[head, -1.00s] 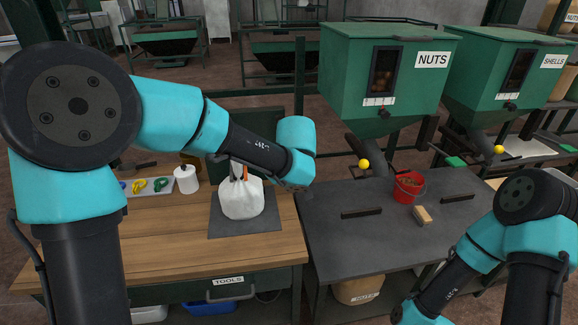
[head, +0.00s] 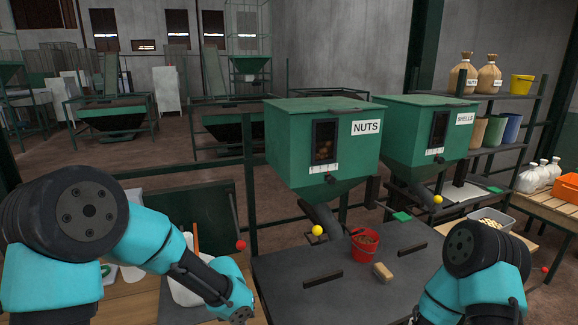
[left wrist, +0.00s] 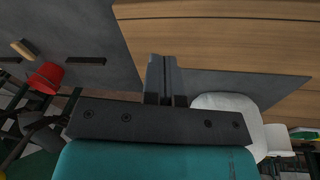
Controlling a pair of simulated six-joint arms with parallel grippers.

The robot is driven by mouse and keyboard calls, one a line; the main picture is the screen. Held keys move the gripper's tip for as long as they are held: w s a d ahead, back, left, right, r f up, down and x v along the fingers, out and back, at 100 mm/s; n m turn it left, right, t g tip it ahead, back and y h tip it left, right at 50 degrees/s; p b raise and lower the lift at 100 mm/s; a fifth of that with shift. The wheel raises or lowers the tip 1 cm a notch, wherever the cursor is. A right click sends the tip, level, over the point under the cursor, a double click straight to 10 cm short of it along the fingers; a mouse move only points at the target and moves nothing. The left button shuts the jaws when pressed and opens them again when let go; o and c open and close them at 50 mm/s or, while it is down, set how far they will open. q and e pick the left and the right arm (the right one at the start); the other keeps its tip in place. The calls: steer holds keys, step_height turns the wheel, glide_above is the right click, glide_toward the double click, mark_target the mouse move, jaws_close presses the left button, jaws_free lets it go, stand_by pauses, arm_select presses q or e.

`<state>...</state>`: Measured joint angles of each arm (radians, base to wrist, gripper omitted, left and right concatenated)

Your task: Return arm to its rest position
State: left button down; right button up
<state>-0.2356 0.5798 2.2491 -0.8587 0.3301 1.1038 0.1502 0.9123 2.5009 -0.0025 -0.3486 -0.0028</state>
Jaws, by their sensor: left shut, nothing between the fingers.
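My left arm reaches in from the left in the head view, its wrist end low over the bench; its fingers do not show clearly there. In the left wrist view my left gripper (left wrist: 162,78) has its fingers together, with nothing between them. The white bag (head: 184,293) is partly hidden behind that arm in the head view. It also shows in the left wrist view (left wrist: 225,104), beside the gripper and apart from the fingertips. My right arm is at the lower right of the head view; its gripper is out of the frame.
A dark table (head: 285,283) holds a red bucket (head: 364,247) and a tan block (head: 382,271). Green NUTS (head: 300,150) and SHELLS (head: 412,135) hoppers stand behind it. A wooden bench (left wrist: 230,40) lies under the left gripper. Shelves stand at the right.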

arm_select(q)
steer(key=s+a+f+h, duration=0.1)
steer(key=s+a+f, duration=0.3)
steer(key=s+f, duration=0.5)
steer(key=s+a+f+n+h, duration=0.1)
steer(key=s+a+f, duration=0.4)
steer(key=s+f, duration=0.4)
step_height(320, 180, down, 3)
steer(key=shift+s+r+g, duration=0.1)
steer(key=shift+s+g, duration=0.15)
steer(key=shift+g, duration=0.05)
